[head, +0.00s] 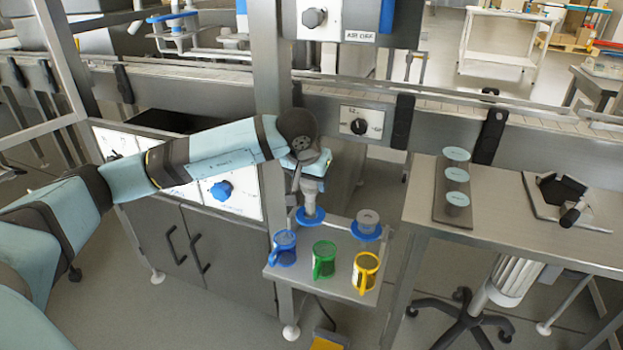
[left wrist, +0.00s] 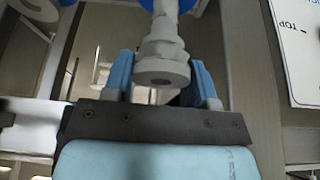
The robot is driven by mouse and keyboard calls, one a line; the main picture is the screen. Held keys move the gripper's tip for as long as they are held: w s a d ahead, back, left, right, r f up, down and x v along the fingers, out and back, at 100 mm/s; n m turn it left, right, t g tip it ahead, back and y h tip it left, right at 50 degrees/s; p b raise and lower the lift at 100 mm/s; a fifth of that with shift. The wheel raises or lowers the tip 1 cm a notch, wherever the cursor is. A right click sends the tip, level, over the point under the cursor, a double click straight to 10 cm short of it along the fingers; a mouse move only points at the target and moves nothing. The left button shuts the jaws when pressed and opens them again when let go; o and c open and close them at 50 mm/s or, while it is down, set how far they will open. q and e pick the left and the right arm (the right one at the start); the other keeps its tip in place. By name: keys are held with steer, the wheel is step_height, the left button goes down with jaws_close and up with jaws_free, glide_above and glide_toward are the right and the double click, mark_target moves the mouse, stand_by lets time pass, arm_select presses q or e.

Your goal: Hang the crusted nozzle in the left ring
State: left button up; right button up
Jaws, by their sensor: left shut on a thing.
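My left gripper (head: 308,172) is shut on a pale grey nozzle (head: 311,200). The nozzle points down, with its lower end at the left blue ring (head: 312,221); I cannot tell how far it sits inside. In the left wrist view the nozzle (left wrist: 162,62) stands between the two blue fingers of the gripper (left wrist: 162,82), with a bit of blue at the top edge. The right blue ring (head: 367,236) holds another grey nozzle (head: 367,219). Any crust on the held nozzle is too small to tell. My right gripper is not in view.
Below the rings, a small shelf (head: 310,287) carries a blue mug (head: 284,250), a green mug (head: 324,261) and a yellow mug (head: 366,272). A steel post (head: 270,75) rises close by the gripper. A table (head: 420,205) at right bears a tray with three pale-topped cups (head: 457,177).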

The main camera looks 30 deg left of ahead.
mark_target(312, 211)
arm_select(q)
steer(key=shift+f, duration=0.1)
stand_by(0.3)
steer(key=shift+f+b, duration=1.65)
steer(key=shift+f, duration=0.8)
stand_by(0.6)
steer(key=shift+f+b, duration=0.5)
steer(key=shift+f, duration=0.25)
steer(key=o, duration=1.4)
steer(key=shift+o, duration=0.2)
